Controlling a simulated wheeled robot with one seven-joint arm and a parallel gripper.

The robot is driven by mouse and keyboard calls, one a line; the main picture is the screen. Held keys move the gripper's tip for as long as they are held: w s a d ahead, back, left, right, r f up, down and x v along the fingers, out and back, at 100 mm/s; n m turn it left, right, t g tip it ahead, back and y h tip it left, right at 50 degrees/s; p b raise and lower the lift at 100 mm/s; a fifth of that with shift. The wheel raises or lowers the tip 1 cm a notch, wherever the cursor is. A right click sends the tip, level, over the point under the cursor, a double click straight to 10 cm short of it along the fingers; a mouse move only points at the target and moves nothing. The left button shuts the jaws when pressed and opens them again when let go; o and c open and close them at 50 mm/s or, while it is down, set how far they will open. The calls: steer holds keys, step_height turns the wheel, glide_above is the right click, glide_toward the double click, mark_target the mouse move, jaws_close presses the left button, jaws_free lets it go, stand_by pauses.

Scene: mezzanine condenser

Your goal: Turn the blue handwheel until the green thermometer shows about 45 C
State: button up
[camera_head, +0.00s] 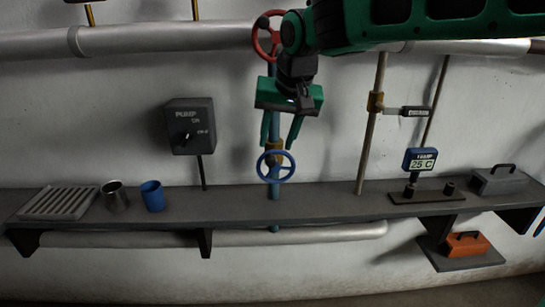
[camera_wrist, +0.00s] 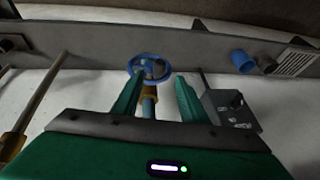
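The blue handwheel (camera_head: 276,167) is on a teal vertical pipe at the shelf's back, with a brass fitting behind it. My gripper (camera_head: 278,146) points down just above the wheel, its two green fingers apart and nothing between them. In the wrist view the handwheel (camera_wrist: 150,66) appears just beyond the fingertips of my gripper (camera_wrist: 157,80), and I see no grip on its rim. The thermometer (camera_head: 420,161) stands at the right on a dark plate. It has a blue housing and a pale greenish display reading 25 C.
A red handwheel (camera_head: 266,35) is higher on the wall, partly behind my arm. A PUMP switch box (camera_head: 190,126) is left of the pipe. A blue cup (camera_head: 152,196), a metal cup (camera_head: 115,197) and a slatted rack (camera_head: 58,203) stand on the shelf (camera_head: 232,205). A bronze pipe (camera_head: 371,130) rises right.

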mark_target(272, 158)
steer(key=x, duration=0.7)
jaws_close()
